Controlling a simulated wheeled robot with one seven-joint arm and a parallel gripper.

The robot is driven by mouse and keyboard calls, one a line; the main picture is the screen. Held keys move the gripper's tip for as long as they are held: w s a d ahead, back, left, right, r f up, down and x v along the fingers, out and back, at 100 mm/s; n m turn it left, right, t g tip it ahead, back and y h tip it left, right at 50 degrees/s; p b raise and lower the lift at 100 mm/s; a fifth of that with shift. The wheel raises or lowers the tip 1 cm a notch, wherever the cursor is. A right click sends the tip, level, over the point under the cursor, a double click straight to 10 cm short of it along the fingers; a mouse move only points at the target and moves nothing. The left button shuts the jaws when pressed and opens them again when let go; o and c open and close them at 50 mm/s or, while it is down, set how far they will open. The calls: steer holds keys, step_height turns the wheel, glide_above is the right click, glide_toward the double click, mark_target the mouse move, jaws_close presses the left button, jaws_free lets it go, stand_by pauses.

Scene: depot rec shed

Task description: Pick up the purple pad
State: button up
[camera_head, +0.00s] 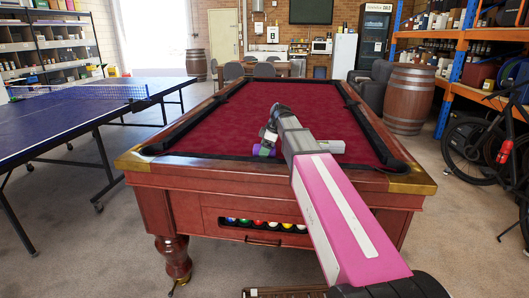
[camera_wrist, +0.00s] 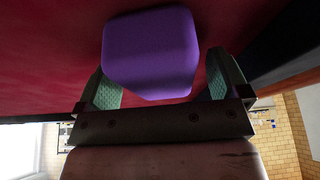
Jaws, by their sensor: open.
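The purple pad (camera_wrist: 150,52) is a block with rounded corners, large in the wrist view. It lies between the two green-grey fingers of my gripper (camera_wrist: 160,72), with a gap visible on the right and the left finger close to or touching its edge. My gripper is open. In the head view a small purple patch of the pad (camera_head: 257,151) shows by my gripper (camera_head: 267,138), over the near part of the red pool table (camera_head: 290,100). My arm hides part of this area. I cannot tell whether the pad touches the cloth.
The pool table has dark raised cushions and brass corners (camera_head: 413,182). A blue table-tennis table (camera_head: 75,120) stands left. A barrel (camera_head: 408,98), orange shelving (camera_head: 458,55) and a bicycle (camera_head: 488,150) are on the right. The far cloth is clear.

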steer(key=shift+f, duration=0.35)
stand_by(0.5)
steer(key=c, duration=1)
